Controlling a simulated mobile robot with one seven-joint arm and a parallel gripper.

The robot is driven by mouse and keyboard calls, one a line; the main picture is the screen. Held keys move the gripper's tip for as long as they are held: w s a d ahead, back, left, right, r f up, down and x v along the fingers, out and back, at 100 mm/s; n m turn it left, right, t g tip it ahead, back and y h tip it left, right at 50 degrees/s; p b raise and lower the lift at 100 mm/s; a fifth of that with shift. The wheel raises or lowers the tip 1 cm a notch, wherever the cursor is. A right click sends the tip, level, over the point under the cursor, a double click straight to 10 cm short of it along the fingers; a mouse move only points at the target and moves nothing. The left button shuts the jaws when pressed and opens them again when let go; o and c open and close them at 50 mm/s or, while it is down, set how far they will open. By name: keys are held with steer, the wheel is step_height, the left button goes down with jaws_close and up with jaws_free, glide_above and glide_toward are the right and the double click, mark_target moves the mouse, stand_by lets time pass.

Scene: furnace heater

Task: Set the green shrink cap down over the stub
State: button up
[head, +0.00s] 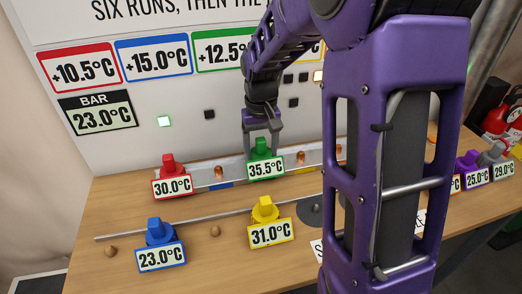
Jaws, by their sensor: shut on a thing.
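The green shrink cap (263,154), with a 35.5°C label below it, is at the white rail (319,157) along the back of the table. My gripper (262,143) points down and is shut on the green cap from above. The cap looks upright. Its label hides the rail under it, so I cannot tell whether it sits over a stub or hangs just above. One bare copper stub (219,172) shows left of the green cap, and another copper stub (301,158) shows to its right.
A red cap (168,166) labelled 30.0°C is at the rail's left end. A blue cap (159,233) and a yellow cap (264,210) stand nearer, by a thin rod (190,219). A purple cap (468,163) is far right. My arm blocks the right middle.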

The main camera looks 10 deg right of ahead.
steer(key=shift+f, duration=0.3)
steer(key=o, duration=1.4)
steer(key=shift+r, duration=0.15)
step_height(320, 180, up, 17)
steer(key=p, duration=0.3)
steer(key=shift+r, duration=0.1)
